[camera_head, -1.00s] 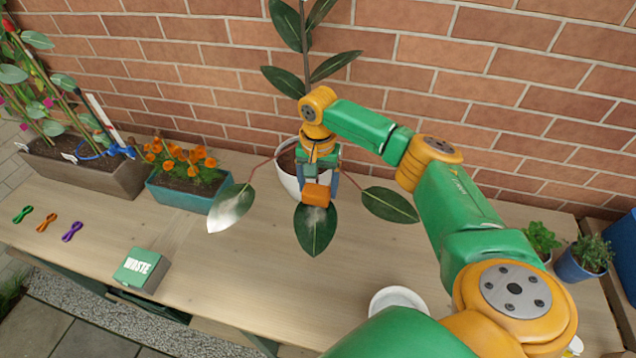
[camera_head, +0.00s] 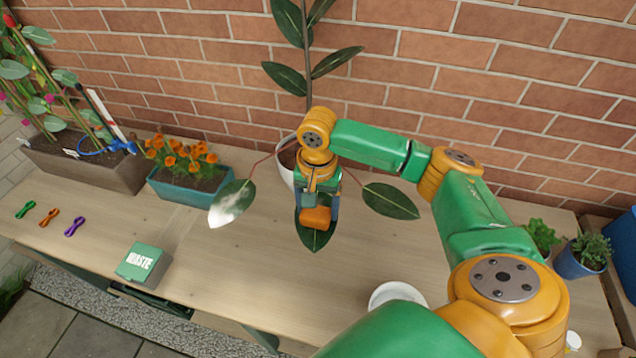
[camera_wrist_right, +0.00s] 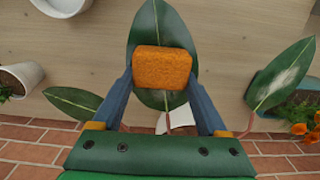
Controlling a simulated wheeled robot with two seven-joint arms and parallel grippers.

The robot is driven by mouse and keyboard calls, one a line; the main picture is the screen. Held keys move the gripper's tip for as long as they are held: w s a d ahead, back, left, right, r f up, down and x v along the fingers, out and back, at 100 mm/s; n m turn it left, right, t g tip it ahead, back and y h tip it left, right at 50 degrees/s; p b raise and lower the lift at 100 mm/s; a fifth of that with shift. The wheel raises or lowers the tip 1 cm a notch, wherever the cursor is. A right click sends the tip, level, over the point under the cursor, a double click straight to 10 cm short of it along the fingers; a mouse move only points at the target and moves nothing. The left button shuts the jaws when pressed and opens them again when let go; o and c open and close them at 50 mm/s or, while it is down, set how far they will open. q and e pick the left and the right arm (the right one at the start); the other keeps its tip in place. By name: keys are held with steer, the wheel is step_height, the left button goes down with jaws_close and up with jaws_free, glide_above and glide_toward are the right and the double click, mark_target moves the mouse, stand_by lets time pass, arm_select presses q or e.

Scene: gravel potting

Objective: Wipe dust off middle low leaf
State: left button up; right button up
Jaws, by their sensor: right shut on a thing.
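The middle low leaf (camera_head: 316,241) is dark green and hangs in front of the white pot (camera_head: 287,176). In the right wrist view the leaf (camera_wrist_right: 146,30) shows no clear dust on its visible part; some of it is hidden. My right gripper (camera_head: 318,208) is shut on an orange sponge (camera_head: 316,217), which lies over the leaf. The sponge also shows between the fingers in the right wrist view (camera_wrist_right: 162,68). The left low leaf (camera_head: 232,203) has a whitish dusty patch. The right low leaf (camera_head: 390,201) looks clean. My left gripper is not in view.
A teal planter (camera_head: 186,184) with orange flowers stands left of the plant. A green waste box (camera_head: 142,263) is at the front left. A white bowl (camera_head: 397,296) stands at the front right. A brick wall is behind.

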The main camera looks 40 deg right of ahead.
mark_target(317, 219)
steer(key=shift+s+a+f, duration=0.1)
steer(key=shift+s+a, duration=0.35)
steer(key=shift+s, duration=0.2)
steer(key=shift+s+a+f, duration=0.1)
steer(key=shift+s+a, duration=0.35)
steer(key=shift+s, duration=0.15)
steer(key=shift+w+d+r, duration=0.1)
steer(key=shift+w+d, duration=0.8)
steer(key=shift+w, duration=0.3)
steer(key=shift+w+d+r, duration=0.1)
steer(key=shift+w+d, duration=0.8)
steer(key=shift+w, duration=0.3)
steer(key=shift+w+d+f, duration=0.1)
steer(key=shift+w+d, duration=0.5)
steer(key=shift+w, duration=0.15)
steer(key=shift+w+d, duration=0.55)
steer(key=shift+w, duration=0.2)
steer(key=shift+r, duration=3.05)
step_height(317, 219, up, 3)
steer(key=shift+f, duration=0.1)
